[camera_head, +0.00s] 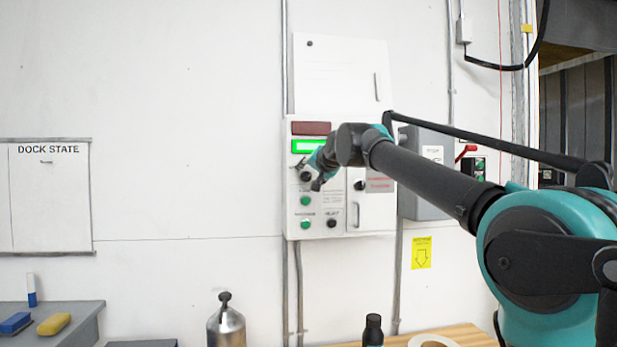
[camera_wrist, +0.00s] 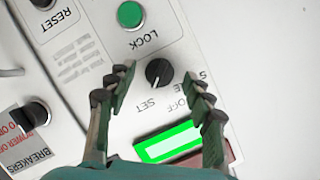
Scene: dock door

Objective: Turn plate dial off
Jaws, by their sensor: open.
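The plate dial (camera_wrist: 159,72) is a small black knob on the white control panel (camera_head: 371,213). In the head view my gripper (camera_head: 309,174) is at the panel's left part, partly covering the dial area. Finger contact with the knob cannot be told.
A lit green display (camera_wrist: 168,142) is beside the dial. A green LOCK button (camera_wrist: 130,14) and a black RESET knob (camera_wrist: 42,3) are near. A black BREAKERS knob (camera_wrist: 36,113) is on the panel door. A grey box (camera_head: 425,170) with a red lever stands to the right.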

